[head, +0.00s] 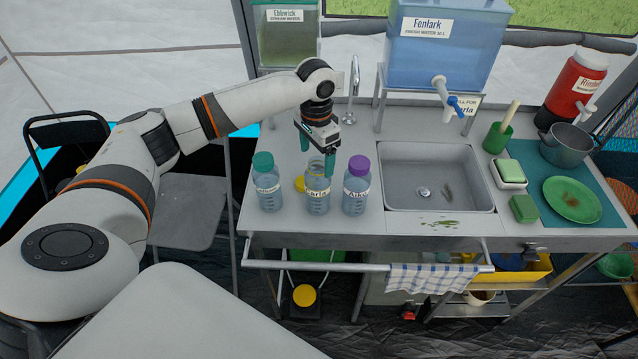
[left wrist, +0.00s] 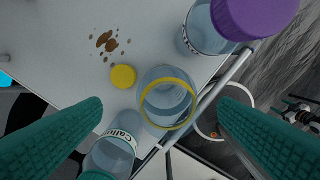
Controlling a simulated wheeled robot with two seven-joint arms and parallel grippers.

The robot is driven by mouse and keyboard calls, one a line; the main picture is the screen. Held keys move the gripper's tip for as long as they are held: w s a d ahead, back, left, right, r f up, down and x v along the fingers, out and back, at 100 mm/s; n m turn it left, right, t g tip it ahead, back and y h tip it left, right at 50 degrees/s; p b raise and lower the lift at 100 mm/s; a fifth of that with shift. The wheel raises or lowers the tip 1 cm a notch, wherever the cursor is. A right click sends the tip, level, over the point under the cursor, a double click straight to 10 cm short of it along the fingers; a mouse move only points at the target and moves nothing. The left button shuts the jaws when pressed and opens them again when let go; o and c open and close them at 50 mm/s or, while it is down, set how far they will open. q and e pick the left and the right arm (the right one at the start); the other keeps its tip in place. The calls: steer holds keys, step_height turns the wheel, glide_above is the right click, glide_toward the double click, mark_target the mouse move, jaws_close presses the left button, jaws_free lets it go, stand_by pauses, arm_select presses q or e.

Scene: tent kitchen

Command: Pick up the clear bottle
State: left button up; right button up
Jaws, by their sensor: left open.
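Three clear bottles stand in a row on the counter. The middle bottle (head: 318,203) is uncapped, with a yellow ring at its neck; in the left wrist view this open bottle (left wrist: 165,98) lies between my fingers. A green-capped bottle (head: 268,190) stands to its left and a purple-capped bottle (head: 356,191) to its right. My left gripper (head: 318,160) is open, pointing down over the middle bottle, its green fingers spread to either side. My right gripper is not in view.
A loose yellow cap (left wrist: 123,77) lies on the counter beside the open bottle. A sink (head: 430,175) is to the right, below a blue water tank (head: 440,55). A rail with a checked towel (head: 425,278) runs along the front edge. The neighbouring bottles stand close.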

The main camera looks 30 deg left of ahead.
mark_target(317, 174)
arm_select(q)
steer(key=shift+f, duration=0.85)
steer(key=shift+w+d+f+p, duration=0.1)
steer(key=shift+f+p, duration=0.2)
steer(key=shift+f, duration=0.05)
steer(key=f, duration=0.1)
steer(key=s+f+p, duration=0.1)
steer(key=f, duration=0.1)
steer(key=shift+d+f, duration=0.15)
steer(key=shift+f, duration=0.1)
steer(key=shift+f+p, duration=0.3)
steer(key=shift+f, duration=0.05)
steer(key=shift+w+f, duration=0.1)
steer(key=shift+f, duration=0.2)
steer(key=c, duration=1.1)
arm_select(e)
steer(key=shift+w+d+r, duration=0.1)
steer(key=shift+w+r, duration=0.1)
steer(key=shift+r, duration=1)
